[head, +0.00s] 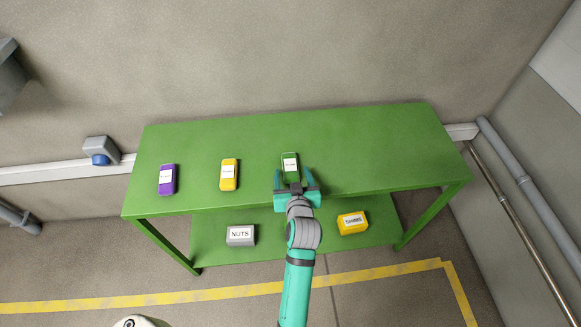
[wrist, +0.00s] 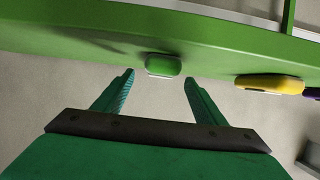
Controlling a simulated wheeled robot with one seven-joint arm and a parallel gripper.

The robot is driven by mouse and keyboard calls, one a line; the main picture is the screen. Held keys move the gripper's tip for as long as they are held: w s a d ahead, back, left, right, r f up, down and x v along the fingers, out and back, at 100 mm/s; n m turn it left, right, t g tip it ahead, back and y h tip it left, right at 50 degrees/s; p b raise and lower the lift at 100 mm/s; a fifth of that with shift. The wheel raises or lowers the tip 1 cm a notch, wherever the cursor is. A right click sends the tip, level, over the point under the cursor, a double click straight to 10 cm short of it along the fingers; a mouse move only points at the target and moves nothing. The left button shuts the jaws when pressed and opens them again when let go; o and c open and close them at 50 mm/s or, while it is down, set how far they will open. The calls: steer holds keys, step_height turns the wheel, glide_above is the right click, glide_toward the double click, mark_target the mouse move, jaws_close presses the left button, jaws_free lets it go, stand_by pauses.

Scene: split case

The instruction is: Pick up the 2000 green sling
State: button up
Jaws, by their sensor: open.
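The green sling (head: 289,164), a small green block with a white label, lies on the green table top near its middle. The label's text is too small to read. It also shows in the wrist view (wrist: 163,66), ahead of my fingers and roughly between their lines. My gripper (head: 294,176) is open and empty at the near side of the green sling. In the wrist view my two fingertips (wrist: 158,76) stand apart, short of the block. I cannot tell whether they touch it in the head view.
A yellow block (head: 229,174) and a purple block (head: 167,179) lie left on the table top (head: 365,150). A grey NUTS box (head: 241,235) and a yellow labelled box (head: 352,223) stand on the lower shelf. The table top's right side is clear.

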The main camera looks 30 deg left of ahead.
mark_target(290, 164)
steer(key=shift+x, duration=2.8)
steer(key=shift+r, duration=0.1)
steer(key=shift+c, duration=0.6)
steer(key=c, duration=1.1)
steer(key=shift+c, duration=0.3)
steer(key=shift+w+r, duration=0.1)
